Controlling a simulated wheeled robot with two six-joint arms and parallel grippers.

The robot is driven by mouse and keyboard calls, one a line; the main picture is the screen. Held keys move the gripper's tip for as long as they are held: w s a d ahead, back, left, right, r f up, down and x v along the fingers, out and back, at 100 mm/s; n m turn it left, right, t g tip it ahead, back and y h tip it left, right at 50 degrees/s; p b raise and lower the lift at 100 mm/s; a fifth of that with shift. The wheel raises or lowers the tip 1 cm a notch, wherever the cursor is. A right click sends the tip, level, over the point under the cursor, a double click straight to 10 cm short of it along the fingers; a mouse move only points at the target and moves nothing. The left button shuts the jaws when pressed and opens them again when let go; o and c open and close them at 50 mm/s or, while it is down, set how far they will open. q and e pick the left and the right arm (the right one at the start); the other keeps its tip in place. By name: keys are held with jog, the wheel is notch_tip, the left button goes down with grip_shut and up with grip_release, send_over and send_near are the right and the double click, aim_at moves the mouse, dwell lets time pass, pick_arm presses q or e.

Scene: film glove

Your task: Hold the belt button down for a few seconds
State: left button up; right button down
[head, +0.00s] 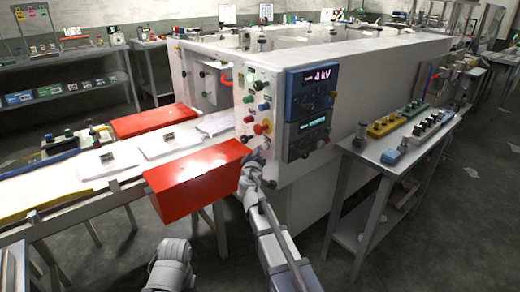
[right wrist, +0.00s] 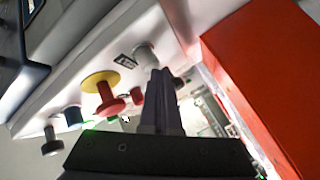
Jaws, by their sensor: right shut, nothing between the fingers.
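The control panel (head: 257,92) on the front of the white machine carries several coloured buttons. In the right wrist view a grey round button (right wrist: 146,54) sits beside a small dark label (right wrist: 125,61) that I cannot read; it looks like the belt button. My right gripper (head: 254,156) is at the lower part of the panel. In the right wrist view its shut, empty fingers (right wrist: 161,75) point at the grey button. The tip overlaps the button's edge; I cannot tell whether it presses it. My left gripper does not show.
A red-and-yellow stop knob (right wrist: 105,98) and a blue knob (right wrist: 72,116) stand close to the fingers. A side table (head: 385,157) with switches stands at right.

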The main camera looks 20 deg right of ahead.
jog(key=shift+s+a, duration=0.3)
jog(key=shift+a, duration=0.5)
jog(key=shift+a, duration=0.1)
jog(key=a, duration=0.1)
jog(key=s+a, duration=0.1)
jog(key=a, duration=0.2)
jog(key=shift+s+a, duration=0.3)
jog(key=shift+s, duration=0.05)
